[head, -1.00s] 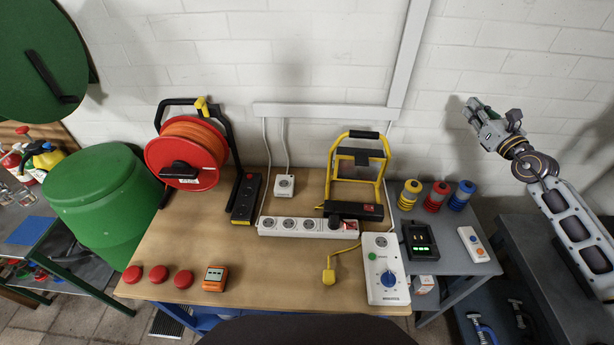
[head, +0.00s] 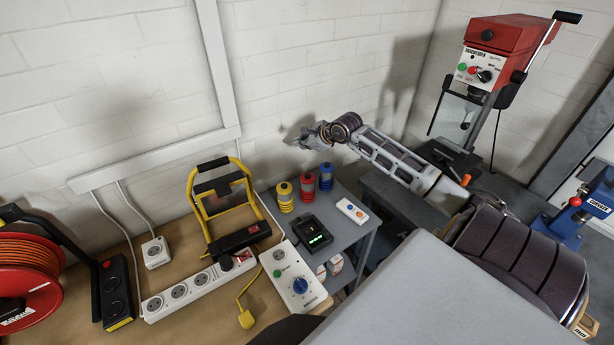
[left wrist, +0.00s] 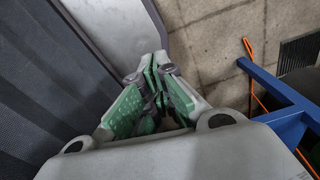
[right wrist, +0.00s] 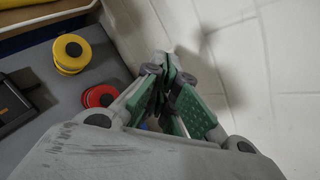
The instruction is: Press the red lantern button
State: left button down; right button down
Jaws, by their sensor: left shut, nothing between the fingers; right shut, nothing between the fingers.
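The red lantern (head: 308,186) is a small ringed cylinder standing between a yellow lantern (head: 285,198) and a blue lantern (head: 326,172) on the grey table. My left gripper (left wrist: 155,62) is shut and empty, low beside my body.
A black charger with green lights (head: 312,236) and a white two-button box (head: 351,211) share the grey table (head: 349,235). A yellow work lamp (head: 222,199), power strip (head: 190,292) and white control box (head: 293,278) stand left. A red-topped drill press (head: 497,57) stands right.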

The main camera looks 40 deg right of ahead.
aim_at(306, 177)
pick_arm(q)
jog(key=shift+w+d+t, duration=0.15)
jog(key=shift+w+t, duration=0.15)
jog(key=shift+w, duration=0.3)
pick_arm(e)
jog(key=shift+s+d+f+n+g, duration=0.15)
jog(key=shift+s+f+n+g, duration=0.55)
jog(key=shift+f, duration=0.25)
jog(key=shift+f, duration=0.2)
